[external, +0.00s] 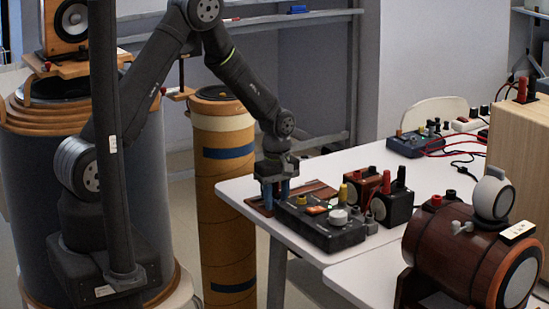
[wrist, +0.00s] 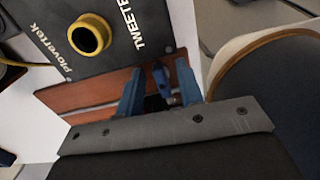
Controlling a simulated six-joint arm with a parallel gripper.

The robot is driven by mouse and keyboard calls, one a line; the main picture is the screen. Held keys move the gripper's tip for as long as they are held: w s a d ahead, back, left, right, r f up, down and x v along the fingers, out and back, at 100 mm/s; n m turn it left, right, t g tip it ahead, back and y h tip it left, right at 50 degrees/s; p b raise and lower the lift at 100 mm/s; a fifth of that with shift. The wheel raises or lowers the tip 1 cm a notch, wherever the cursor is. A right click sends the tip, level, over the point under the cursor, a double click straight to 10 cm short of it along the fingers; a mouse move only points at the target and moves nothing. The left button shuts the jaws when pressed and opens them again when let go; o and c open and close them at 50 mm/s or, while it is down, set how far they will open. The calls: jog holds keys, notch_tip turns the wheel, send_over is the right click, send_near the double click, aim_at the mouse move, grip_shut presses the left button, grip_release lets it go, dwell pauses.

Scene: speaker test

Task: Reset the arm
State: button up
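My gripper (external: 275,200) points down at the left edge of the white table, just left of a black control box (external: 328,238) with coloured knobs. In the wrist view its two blue fingers (wrist: 158,80) stand apart. A small dark blue part (wrist: 161,82) shows in the gap between them, clear of both fingers; I cannot tell what it belongs to. A reddish-brown wooden board (wrist: 85,98) lies beneath the fingers, partly hidden by them. The black box with the yellow ring socket (wrist: 90,35) lies beside the left finger in the wrist view.
A brown barrel-shaped speaker (external: 440,245) stands at the front right. Small dark boxes with red and black terminals (external: 393,205) sit behind the control box. A tall tan cylinder (external: 225,170) stands left of the table. The white table (external: 345,163) has bare room behind the board.

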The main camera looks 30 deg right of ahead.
jog(key=m, duration=0.4)
jog(key=shift+a+r+m, duration=0.2)
jog(key=shift+a+m, duration=0.05)
jog(key=shift+m, duration=0.15)
jog(key=shift+w+a+m, duration=0.1)
jog(key=shift+m, duration=1)
jog(key=shift+w+a+m, duration=0.1)
jog(key=shift+m, duration=1)
